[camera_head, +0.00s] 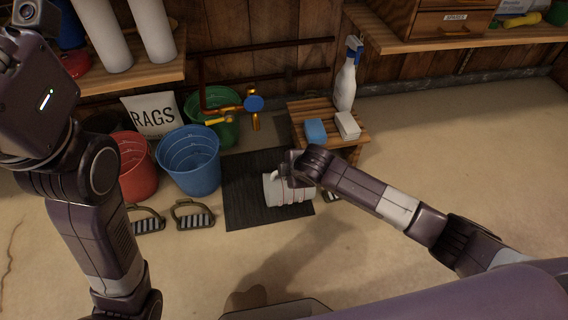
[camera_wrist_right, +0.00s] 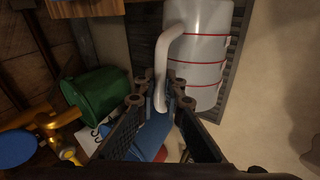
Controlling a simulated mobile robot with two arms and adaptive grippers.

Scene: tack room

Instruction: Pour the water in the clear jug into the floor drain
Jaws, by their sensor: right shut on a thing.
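The jug (camera_head: 285,190) is pale and cloudy with red level lines. It lies tipped nearly on its side above a dark ribbed rectangle (camera_head: 243,202) on the floor; I cannot tell whether this is the drain cover or a mat. My right gripper (camera_head: 287,172) is shut on the jug's white handle. In the right wrist view, the handle (camera_wrist_right: 163,62) runs between the fingertips (camera_wrist_right: 159,98) and the jug (camera_wrist_right: 195,50) shows beside it. No water stream is distinguishable. My left arm is raised at the left; its gripper (camera_head: 28,12) is only partly shown.
A blue bucket (camera_head: 189,165), red bucket (camera_head: 135,170) and green bucket (camera_head: 226,128) stand left and behind. Stirrups (camera_head: 192,216) lie in front of them. A wooden stool (camera_head: 310,112) with sponges and a spray bottle (camera_head: 346,85) stands behind the jug. Floor at right is clear.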

